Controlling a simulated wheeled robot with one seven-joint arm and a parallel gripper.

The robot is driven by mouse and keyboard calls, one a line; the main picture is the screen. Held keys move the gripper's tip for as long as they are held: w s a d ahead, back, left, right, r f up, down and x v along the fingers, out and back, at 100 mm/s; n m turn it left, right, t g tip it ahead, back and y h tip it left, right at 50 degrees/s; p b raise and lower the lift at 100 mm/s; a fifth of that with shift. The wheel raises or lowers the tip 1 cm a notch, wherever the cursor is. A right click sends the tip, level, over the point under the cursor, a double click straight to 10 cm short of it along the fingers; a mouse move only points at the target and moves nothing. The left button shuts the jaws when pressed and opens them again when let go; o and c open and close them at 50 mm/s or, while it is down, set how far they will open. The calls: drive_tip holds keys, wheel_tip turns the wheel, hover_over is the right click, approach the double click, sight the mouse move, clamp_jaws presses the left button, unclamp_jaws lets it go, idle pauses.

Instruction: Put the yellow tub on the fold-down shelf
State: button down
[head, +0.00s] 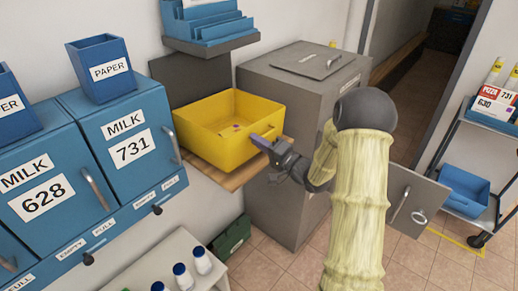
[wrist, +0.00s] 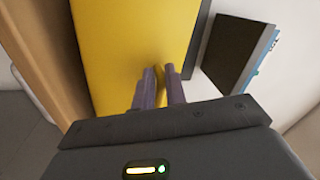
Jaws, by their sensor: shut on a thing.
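The yellow tub (head: 217,146) is over the wooden fold-down shelf (head: 240,174), between the blue milk boxes and the grey cabinet. It looks level and seems to rest on the board, though I cannot tell whether a small gap is left. My gripper (head: 266,140) is shut on the tub's right-hand wall near its front corner. In the wrist view the tub (wrist: 120,45) fills the middle, and my gripper's two fingers (wrist: 160,85) pinch its wall. The shelf's wooden board (wrist: 45,50) runs along the left there. Small items, hard to make out, lie inside the tub.
A grey cabinet (head: 303,140) stands close to the right of the shelf. Blue milk boxes (head: 128,135) are on the left. A small shelf with blue trays (head: 210,28) hangs above. White bottles (head: 201,260) stand on a surface below. A wheeled rack (head: 478,170) is at far right.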

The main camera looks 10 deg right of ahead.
wheel_tip(320, 180, down, 2)
drive_tip(key=shift+f, duration=0.2)
drive_tip(key=c, duration=1.5)
unclamp_jaws()
drive_tip(key=shift+o, duration=0.2)
drive_tip(key=v, duration=1.2)
drive_tip(key=shift+b, duration=0.4)
drive_tip(key=shift+w+f, duration=0.1)
